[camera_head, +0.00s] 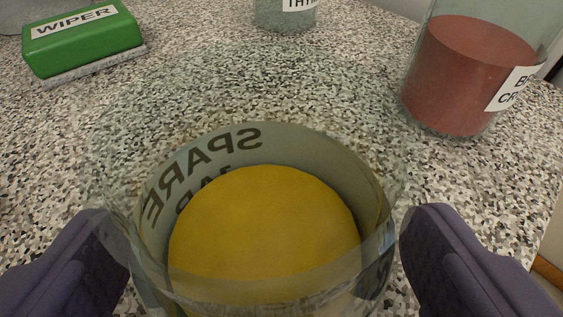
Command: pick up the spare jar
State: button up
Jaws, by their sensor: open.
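The spare jar (262,225) is a clear glass jar with a yellow filling, seen from above in the near middle of the view. Its label reads "SPARE JAR" mirrored through the glass, on the far side. It stands upright on the speckled counter; its near lower part is cut off by the frame. My gripper (258,250) is open, with one dark finger on the left and one on the right of the jar. Whether either finger touches the glass I cannot tell.
A glass jar of red-brown crumbs (462,75) with a partly visible label stands at the upper right. A jar labelled "THY..." (284,18) is at the top.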

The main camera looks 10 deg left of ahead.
jog(key=shift+w+f, duration=0.1)
jog(key=shift+w, duration=0.2)
jog(key=c, duration=1.3)
